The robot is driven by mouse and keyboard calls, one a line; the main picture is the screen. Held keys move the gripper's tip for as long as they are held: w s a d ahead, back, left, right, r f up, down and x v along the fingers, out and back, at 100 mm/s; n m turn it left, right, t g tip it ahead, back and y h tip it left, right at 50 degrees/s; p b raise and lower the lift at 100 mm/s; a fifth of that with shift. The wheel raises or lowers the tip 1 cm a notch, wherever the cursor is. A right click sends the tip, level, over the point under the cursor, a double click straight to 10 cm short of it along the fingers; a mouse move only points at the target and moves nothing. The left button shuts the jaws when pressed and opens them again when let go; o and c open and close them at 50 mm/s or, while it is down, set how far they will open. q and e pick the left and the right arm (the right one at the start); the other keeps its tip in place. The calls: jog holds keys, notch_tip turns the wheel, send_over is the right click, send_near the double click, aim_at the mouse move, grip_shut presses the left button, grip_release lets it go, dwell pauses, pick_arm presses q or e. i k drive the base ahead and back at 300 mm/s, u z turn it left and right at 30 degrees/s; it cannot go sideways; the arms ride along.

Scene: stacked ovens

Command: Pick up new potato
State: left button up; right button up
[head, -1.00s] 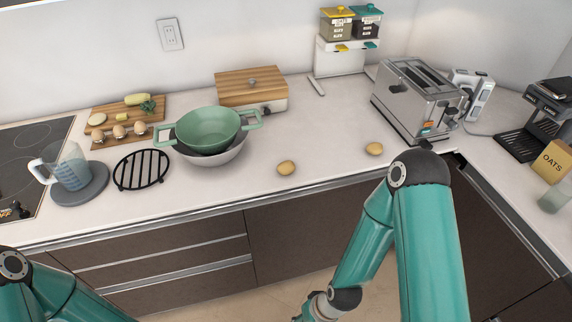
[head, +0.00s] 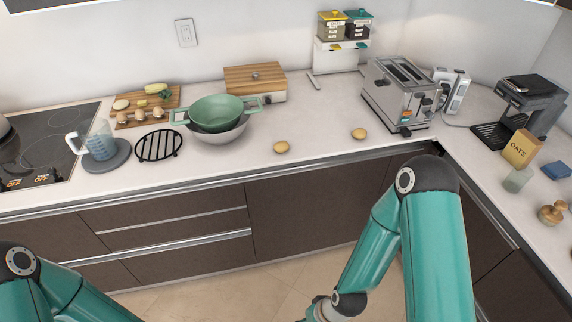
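Two small tan potatoes lie on the white counter. One potato (head: 281,147) is near the front edge, right of the green colander. The other potato (head: 359,134) is farther right, in front of the toaster. My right arm is bent in front of the counter on the right, its lower end pointing down toward the floor; its gripper fingers are not clearly visible. My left arm shows only in the bottom left corner, and its gripper is out of the picture. Neither arm touches a potato.
A green colander (head: 215,111) sits in a metal bowl (head: 222,136). A black trivet (head: 158,146) and a measuring jug (head: 100,140) are to the left. A steel toaster (head: 397,97) stands behind the right potato. The counter (head: 320,152) between the potatoes is clear.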

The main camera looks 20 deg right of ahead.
aim_at(281, 147)
jog(key=z, duration=0.1)
jog(key=k, duration=0.45)
jog(key=z, duration=1.2)
jog(key=i, duration=2.25)
jog(key=u, duration=2.35)
jog(key=i, duration=0.25)
jog(key=u, duration=0.6)
